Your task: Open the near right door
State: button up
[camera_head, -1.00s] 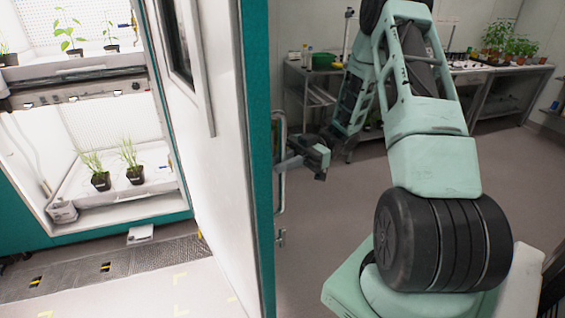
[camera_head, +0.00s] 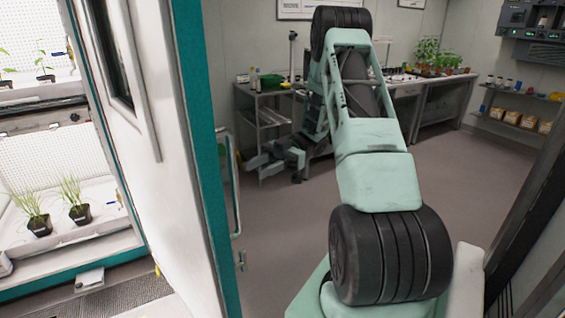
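The near right door (camera_head: 165,200) stands swung wide open on the left, with its white inner face and teal edge towards me. Its metal bar handle (camera_head: 235,190) shows on the outer side, just past the teal edge. My gripper (camera_head: 256,166) is to the right of the handle, with its grey fingers pointing left towards it. The fingers look apart and empty, with a small gap between them and the handle. The door's outer face is hidden from this side.
The lit chamber (camera_head: 60,165) at left holds potted plants on two levels. A metal bench (camera_head: 265,100) with bottles and a green bowl stands behind my arm. A long bench with plants (camera_head: 435,95) and a wall shelf (camera_head: 520,125) are farther right. The floor between is clear.

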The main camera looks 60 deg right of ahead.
jog(key=s+d+b, duration=0.1)
jog(key=d, duration=0.7)
jog(key=shift+d+b, duration=0.35)
jog(key=shift+d, duration=0.05)
jog(key=shift+s+d, duration=0.1)
